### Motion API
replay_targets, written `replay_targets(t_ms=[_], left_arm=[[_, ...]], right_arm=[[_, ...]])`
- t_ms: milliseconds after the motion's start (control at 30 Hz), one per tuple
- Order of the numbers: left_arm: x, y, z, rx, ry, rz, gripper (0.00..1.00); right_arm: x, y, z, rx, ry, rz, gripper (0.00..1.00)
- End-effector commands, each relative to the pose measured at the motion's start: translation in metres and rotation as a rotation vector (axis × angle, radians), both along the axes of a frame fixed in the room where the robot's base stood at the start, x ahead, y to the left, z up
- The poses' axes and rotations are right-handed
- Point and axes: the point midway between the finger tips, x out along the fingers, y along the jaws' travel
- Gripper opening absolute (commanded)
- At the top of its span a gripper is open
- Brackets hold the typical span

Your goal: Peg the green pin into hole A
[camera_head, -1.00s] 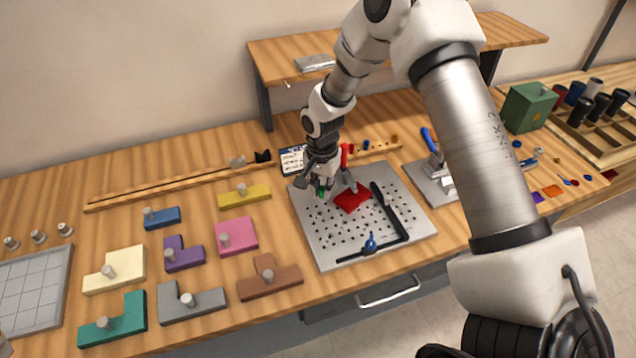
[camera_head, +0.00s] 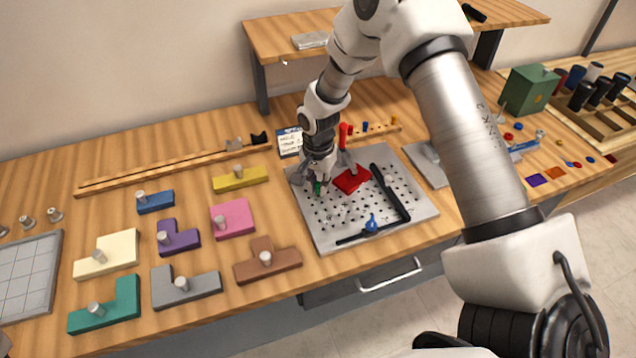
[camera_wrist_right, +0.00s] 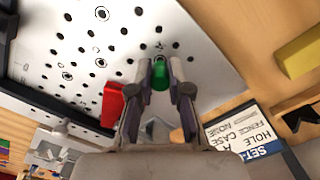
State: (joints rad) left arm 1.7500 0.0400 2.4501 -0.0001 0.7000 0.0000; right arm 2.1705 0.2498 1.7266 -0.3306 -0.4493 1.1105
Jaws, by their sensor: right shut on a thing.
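My right gripper (camera_head: 318,186) is shut on the green pin (camera_head: 317,187) over the left rear part of the grey perforated plate (camera_head: 330,240). In the right wrist view the green pin (camera_wrist_right: 160,76) sits between the two fingertips (camera_wrist_right: 160,84), over the pale plate with dark holes (camera_wrist_right: 110,35). A few holes there have rings around them. I cannot tell which one is hole A, or whether the pin's tip is in a hole. My left gripper is not in view.
A red block (camera_head: 352,180) lies on the plate close to the right of my gripper. A black L-shaped fence (camera_head: 393,196) and a blue knob (camera_head: 372,224) are also on it. A setup card (camera_head: 289,141) stands behind. Coloured puzzle pieces lie to the left.

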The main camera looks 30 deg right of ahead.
Motion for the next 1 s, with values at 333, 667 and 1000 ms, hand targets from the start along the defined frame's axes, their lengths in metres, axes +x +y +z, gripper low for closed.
replay_targets(t_ms=[333, 667, 1000], left_arm=[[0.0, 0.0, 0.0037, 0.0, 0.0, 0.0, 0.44], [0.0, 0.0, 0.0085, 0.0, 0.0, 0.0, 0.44], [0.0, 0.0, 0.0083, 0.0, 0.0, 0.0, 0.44]], right_arm=[[-0.0001, -0.0009, 0.0, 0.0, 0.0, 0.0, 0.0], [0.0, 0.0, 0.0011, 0.0, 0.0, 0.0, 0.0], [0.0003, 0.0002, 0.0, 0.0, 0.0, 0.0, 0.0]])
